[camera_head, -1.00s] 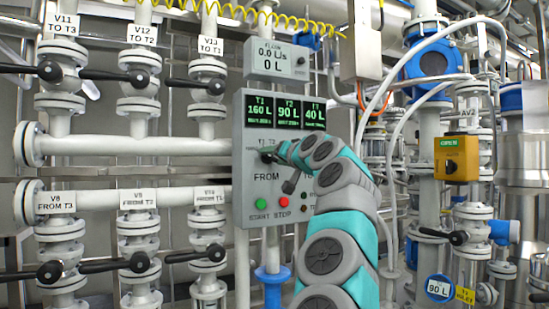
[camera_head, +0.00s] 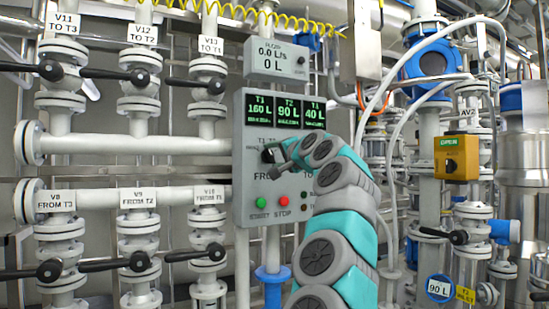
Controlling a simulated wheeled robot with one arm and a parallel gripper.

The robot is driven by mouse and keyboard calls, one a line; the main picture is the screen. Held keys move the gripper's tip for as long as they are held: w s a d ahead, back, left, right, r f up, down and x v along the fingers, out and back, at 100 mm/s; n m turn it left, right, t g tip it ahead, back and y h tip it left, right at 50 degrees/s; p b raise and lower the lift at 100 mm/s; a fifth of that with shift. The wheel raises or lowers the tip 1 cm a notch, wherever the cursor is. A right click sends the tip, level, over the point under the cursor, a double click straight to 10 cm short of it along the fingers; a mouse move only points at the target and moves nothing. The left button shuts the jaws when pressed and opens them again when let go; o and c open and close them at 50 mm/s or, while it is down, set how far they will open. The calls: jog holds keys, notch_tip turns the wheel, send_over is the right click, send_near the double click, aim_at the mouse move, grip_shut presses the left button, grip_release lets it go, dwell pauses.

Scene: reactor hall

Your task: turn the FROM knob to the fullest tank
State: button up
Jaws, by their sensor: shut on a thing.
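The grey control panel (camera_head: 244,190) stands in the middle of the view. Its three green readouts show T1 160 L (camera_head: 260,109), T2 90 L (camera_head: 288,110) and a third tank 40 L (camera_head: 314,113). The black FROM knob (camera_head: 267,156) is at the panel's left, above the FROM label. My gripper (camera_head: 273,155) is at this knob, shut on it; the fingers partly cover it and its pointer direction is hard to read. The second knob, above the TO label, is hidden behind my arm.
A green START button (camera_head: 261,202) and a red STOP button (camera_head: 281,203) sit below the knob. The flow display (camera_head: 275,61) above reads 0.0 L/s and 0 L. Valves with black handles (camera_head: 125,262) fill the left; a yellow OPEN box (camera_head: 456,157) is at right.

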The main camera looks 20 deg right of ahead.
jog(key=shift+m, duration=0.6)
jog(key=o, duration=1.4)
jog(key=shift+c, duration=0.2)
jog(key=shift+s, duration=0.1)
jog(key=s+b, duration=0.3)
jog(key=s, duration=0.4)
jog(key=shift+s+d+b, duration=0.15)
jog(key=shift+s+b, duration=0.15)
jog(key=shift+b, duration=0.05)
